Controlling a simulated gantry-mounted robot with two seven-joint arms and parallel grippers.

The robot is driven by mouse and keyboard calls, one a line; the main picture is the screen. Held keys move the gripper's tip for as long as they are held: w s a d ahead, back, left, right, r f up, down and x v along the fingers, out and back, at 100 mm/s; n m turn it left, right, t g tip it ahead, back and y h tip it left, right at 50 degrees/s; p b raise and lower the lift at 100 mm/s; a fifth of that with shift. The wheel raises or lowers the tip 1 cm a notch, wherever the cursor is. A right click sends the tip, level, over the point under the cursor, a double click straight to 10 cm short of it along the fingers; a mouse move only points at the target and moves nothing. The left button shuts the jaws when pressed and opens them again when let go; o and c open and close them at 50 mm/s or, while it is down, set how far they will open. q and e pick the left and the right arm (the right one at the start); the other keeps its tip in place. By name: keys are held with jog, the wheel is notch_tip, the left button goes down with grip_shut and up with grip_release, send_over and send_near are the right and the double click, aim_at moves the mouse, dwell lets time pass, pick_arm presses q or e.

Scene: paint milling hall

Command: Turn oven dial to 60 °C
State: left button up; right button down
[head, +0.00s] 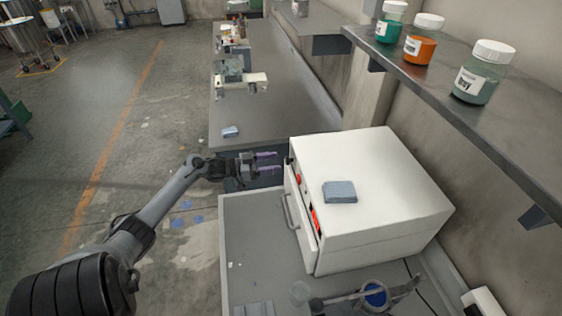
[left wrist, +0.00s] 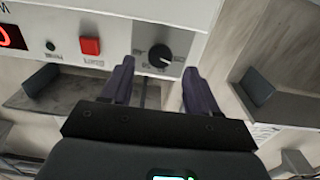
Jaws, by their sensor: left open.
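The white oven (head: 370,190) stands on the grey bench, its front facing left in the head view. The black oven dial (left wrist: 159,56) shows in the left wrist view on the grey control panel, with a pale pointer mark; its scale is too small to read. My left gripper (head: 268,161) is open beside the far end of the oven front. In the left wrist view its two purple fingers (left wrist: 158,80) point at the panel, one at each side of the dial and seemingly short of it. My right gripper is not in view.
A red switch (left wrist: 90,46) and a red-lit display (left wrist: 11,37) sit left of the dial. The oven door handle (head: 290,212) sticks out. A shelf (head: 440,90) with several jars runs along the wall.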

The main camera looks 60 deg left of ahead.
aim_at(289, 160)
pick_arm(q)
jog(key=shift+x, duration=1.75)
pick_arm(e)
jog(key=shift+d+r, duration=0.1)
pick_arm(q)
jog(key=c, duration=1)
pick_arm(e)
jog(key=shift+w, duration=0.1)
